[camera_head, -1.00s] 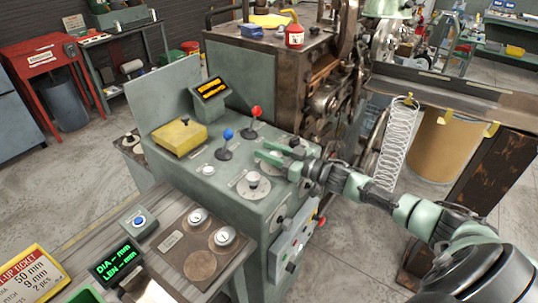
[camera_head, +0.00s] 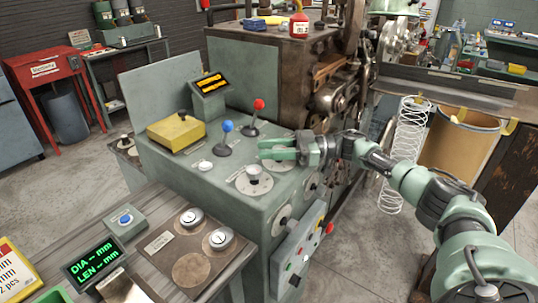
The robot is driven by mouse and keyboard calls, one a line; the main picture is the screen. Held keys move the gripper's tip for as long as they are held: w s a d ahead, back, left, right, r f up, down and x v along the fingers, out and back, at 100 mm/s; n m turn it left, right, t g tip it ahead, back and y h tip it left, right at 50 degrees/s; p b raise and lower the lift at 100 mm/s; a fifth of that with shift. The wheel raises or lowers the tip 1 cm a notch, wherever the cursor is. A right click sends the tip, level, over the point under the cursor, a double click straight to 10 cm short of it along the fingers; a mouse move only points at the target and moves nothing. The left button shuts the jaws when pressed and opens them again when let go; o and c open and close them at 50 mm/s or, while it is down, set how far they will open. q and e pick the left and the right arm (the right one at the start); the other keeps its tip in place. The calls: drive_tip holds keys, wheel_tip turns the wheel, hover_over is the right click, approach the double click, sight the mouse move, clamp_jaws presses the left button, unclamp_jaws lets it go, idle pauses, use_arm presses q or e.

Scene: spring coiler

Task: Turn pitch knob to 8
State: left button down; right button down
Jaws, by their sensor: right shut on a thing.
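My right gripper (camera_head: 268,148) reaches in from the right over the top of the green-grey console (camera_head: 220,212). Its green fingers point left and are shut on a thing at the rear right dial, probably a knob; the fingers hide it. A grey knob (camera_head: 254,172) on a round pale dial stands just in front of the gripper, apart from it. The knob labels and dial numbers are too small to read, so I cannot tell which one is the pitch knob. My left gripper is not in view.
A blue-topped lever (camera_head: 227,127) and a red-topped lever (camera_head: 258,105) stand behind and left of the gripper. An amber display (camera_head: 210,84) and a yellow box (camera_head: 176,132) are farther left. A coiled spring (camera_head: 408,140) hangs at right.

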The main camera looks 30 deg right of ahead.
idle(0.4)
drive_tip(key=c, duration=1)
unclamp_jaws()
drive_tip(key=shift+a, duration=0.1)
drive_tip(key=shift+o, duration=0.2)
drive_tip(key=b+v, duration=0.2)
drive_tip(key=v, duration=0.4)
drive_tip(key=shift+s+d+f, duration=0.1)
drive_tip(key=shift+d, duration=0.35)
drive_tip(key=shift+s+d, duration=0.25)
drive_tip(key=shift+d, duration=0.2)
